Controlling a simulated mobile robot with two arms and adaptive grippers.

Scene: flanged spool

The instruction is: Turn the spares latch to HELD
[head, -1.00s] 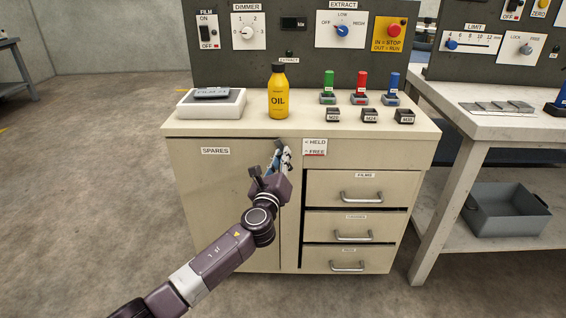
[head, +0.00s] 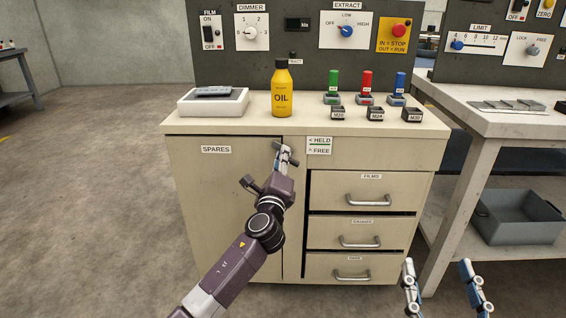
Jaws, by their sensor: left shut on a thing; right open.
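The spares door (head: 215,195) is shut on the cabinet's left side, with a SPARES label (head: 216,149). My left gripper (head: 282,152) is shut on the spares latch at the door's upper right edge. The fingers cover most of the latch. A small dark end, likely the latch's, shows at their left. The latch plate (head: 319,146) beside it reads HELD with a left arrow and FREE with an up arrow. A green line lies under HELD. My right gripper (head: 437,268) is open and empty at the lower right, in front of the cabinet.
An oil bottle (head: 281,92) stands on the cabinet top above the latch, beside a white tray (head: 187,106). Three drawers (head: 366,193) with handles are shut right of the door. A second bench (head: 492,122) with a grey bin (head: 520,222) below stands at the right.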

